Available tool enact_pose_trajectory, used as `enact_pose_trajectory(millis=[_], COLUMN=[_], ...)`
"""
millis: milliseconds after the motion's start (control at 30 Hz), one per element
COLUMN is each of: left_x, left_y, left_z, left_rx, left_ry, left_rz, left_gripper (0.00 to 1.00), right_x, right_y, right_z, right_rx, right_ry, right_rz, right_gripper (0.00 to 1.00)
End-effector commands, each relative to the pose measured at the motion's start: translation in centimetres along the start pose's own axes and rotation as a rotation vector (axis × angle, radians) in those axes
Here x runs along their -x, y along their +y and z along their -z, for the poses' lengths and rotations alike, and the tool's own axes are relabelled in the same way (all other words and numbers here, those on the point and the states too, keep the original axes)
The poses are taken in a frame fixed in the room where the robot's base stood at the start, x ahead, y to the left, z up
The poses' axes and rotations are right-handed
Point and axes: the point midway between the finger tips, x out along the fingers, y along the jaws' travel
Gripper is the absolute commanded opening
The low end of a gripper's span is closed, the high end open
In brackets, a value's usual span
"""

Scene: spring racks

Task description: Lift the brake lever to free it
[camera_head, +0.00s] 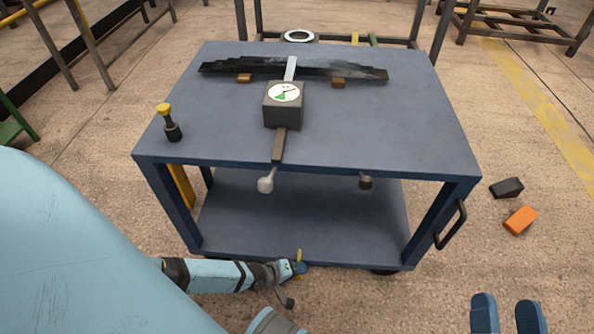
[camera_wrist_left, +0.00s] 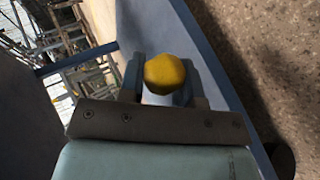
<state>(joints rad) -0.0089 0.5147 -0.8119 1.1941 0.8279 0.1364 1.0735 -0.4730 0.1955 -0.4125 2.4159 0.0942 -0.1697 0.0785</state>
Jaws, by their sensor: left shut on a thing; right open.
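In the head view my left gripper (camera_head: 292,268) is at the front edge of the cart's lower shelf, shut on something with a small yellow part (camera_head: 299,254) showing. In the left wrist view a round yellow knob (camera_wrist_left: 165,73) sits between the two fingers of my left gripper (camera_wrist_left: 162,85). It appears to be the end of the brake lever; the lever's shaft is hidden. My right gripper (camera_head: 508,315) is at the bottom right of the head view, open and empty, its two blue fingers apart.
The blue cart (camera_head: 420,135) bears a dark leaf spring (camera_head: 340,72), a gauge box (camera_head: 283,112) and a yellow-topped black post (camera_head: 170,125). Grey (camera_head: 266,185) and dark (camera_head: 366,182) knobs show below its top. A black wedge (camera_head: 507,187) and an orange block (camera_head: 521,219) lie right.

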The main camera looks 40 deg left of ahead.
Motion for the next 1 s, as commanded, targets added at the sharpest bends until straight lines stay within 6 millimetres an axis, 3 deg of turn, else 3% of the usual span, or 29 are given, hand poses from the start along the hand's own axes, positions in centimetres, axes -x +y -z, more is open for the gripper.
enact_pose_trajectory(millis=[33,200,767,800,900,1000], left_x=[0.00,0.04,0.03,0.03,0.03,0.06], left_y=[0.82,1.21,1.43,1.42,1.37,1.16], left_z=[0.67,1.04,1.41,1.42,1.34,1.10], left_rx=[-0.007,-0.011,-0.015,-0.015,-0.014,-0.011], left_ry=[0.009,0.011,0.016,0.016,0.015,0.011], left_rz=[-0.013,-0.016,-0.020,-0.020,-0.018,-0.015], left_gripper=[0.00,0.00,0.00,0.36,0.56,0.56], right_x=[0.00,0.06,0.13,0.12,0.10,0.08], right_y=[0.03,0.13,0.18,0.18,0.19,0.20], right_z=[0.05,-0.10,-0.41,-0.41,-0.40,-0.39], right_rx=[0.001,0.003,0.002,0.002,0.002,0.003], right_ry=[-0.005,-0.015,-0.026,-0.026,-0.025,-0.024], right_rz=[-0.003,-0.006,-0.009,-0.009,-0.009,-0.009], right_gripper=[0.65,0.65,0.65,0.65,0.65,0.65])
